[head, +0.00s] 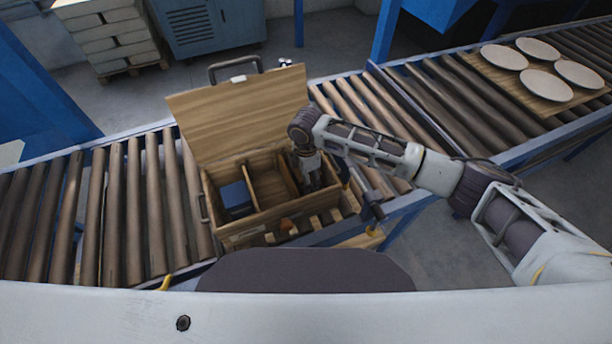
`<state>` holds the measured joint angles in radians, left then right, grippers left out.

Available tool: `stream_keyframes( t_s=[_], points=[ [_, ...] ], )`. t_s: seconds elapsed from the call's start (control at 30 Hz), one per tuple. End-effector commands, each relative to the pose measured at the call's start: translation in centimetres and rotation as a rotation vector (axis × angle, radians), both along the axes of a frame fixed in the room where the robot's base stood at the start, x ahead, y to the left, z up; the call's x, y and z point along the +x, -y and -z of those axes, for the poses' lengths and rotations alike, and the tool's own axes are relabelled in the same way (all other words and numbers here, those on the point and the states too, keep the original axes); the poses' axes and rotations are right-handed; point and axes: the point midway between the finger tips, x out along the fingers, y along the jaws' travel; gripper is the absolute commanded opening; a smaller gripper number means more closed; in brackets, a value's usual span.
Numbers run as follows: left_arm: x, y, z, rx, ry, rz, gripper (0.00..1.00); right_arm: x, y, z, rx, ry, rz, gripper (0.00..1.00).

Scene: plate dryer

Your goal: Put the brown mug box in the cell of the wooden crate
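The wooden crate (247,215) stands on the roller conveyor with its lid (235,115) raised at the back. It has several cells: the left one holds a blue item (236,196), and the middle one looks empty. My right gripper (311,182) points down into the right cell. Its fingertips are low between the cell walls, and I cannot make out whether they are open or shut, or whether they hold anything. I cannot clearly pick out the brown mug box; it may be hidden by the gripper or the walls. My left gripper is not in view.
A board (545,89) with several pale plates lies on the conveyor at far right. Bare rollers (110,215) lie left of the crate. The raised lid has a handle (235,64).

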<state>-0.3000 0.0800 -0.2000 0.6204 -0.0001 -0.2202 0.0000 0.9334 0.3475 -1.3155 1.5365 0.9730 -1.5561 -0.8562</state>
Motion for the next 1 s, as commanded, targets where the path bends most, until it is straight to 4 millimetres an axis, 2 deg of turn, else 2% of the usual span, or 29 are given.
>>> stream_keyframes(
  t_s=[0.03,0.17,0.2,0.67,0.87,1.0],
  points=[
    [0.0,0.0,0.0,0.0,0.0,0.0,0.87,0.0,0.0,-0.1,0.0,0.001,0.0,0.74],
    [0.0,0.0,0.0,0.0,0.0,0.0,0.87,0.0,0.0,-0.1,0.0,0.001,0.0,0.91],
    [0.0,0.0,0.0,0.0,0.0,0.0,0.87,0.0,0.0,-0.1,0.0,0.001,0.0,0.91],
    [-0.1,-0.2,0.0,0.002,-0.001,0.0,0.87,0.0,0.0,-0.3,0.0,0.0,0.0,0.91],
    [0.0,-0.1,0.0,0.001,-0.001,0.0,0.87,0.0,-0.1,-1.9,0.002,0.001,0.0,0.91],
    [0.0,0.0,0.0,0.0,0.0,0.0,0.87,0.0,0.0,-3.6,0.002,0.001,0.0,0.91]
  ],
)
